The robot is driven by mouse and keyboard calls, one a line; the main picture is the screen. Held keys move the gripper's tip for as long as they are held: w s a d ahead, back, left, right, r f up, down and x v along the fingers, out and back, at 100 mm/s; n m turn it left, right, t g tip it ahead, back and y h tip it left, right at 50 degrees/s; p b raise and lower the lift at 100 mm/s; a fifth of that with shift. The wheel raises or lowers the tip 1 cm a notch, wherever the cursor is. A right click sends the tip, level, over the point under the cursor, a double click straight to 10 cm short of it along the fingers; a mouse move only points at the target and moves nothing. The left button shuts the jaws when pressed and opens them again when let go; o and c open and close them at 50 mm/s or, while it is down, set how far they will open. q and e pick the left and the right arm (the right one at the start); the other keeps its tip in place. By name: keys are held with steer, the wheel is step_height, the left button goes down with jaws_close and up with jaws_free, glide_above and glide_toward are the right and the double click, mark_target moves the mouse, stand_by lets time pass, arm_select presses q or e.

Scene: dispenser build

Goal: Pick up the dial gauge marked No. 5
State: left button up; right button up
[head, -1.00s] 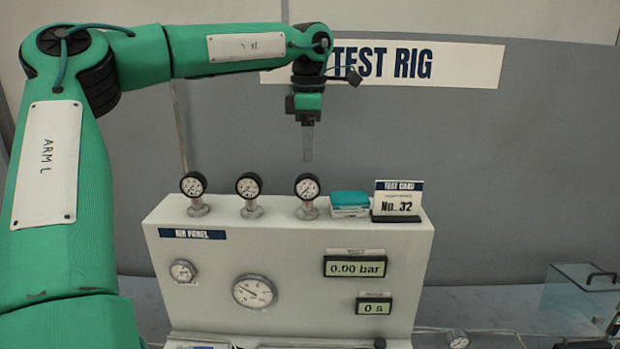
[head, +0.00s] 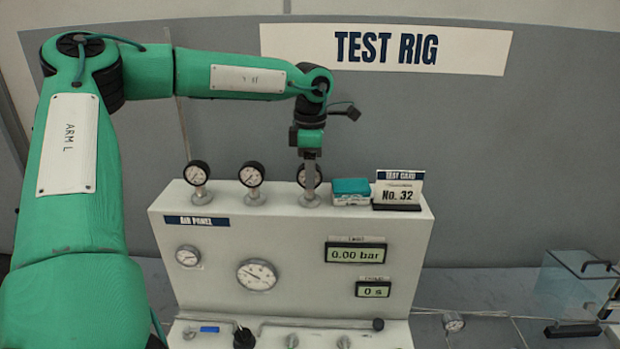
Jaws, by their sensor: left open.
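Three small dial gauges stand on top of the white air panel: a left one (head: 197,173), a middle one (head: 252,174) and a right one (head: 301,176). Their number marks are too small to read, so I cannot tell which is No. 5. My left gripper (head: 310,185) is open and points down at the right gauge. Its finger covers part of that gauge's face. I cannot tell whether it touches the gauge. My right gripper is not in view.
The air panel (head: 230,260) carries two front gauges and two displays. A teal-topped box (head: 351,186) and a test card (head: 398,190) reading No. 32 stand right of the right gauge. A loose gauge (head: 453,322) lies on the bench near a glass box (head: 570,290).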

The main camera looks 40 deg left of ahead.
arm_select(q)
steer(key=f+p, duration=0.2)
steer(key=f, duration=0.1)
steer(key=shift+a, duration=0.2)
steer(key=shift+f, duration=0.45)
steer(key=shift+d, duration=0.1)
steer(key=shift+c, duration=0.4)
jaws_close()
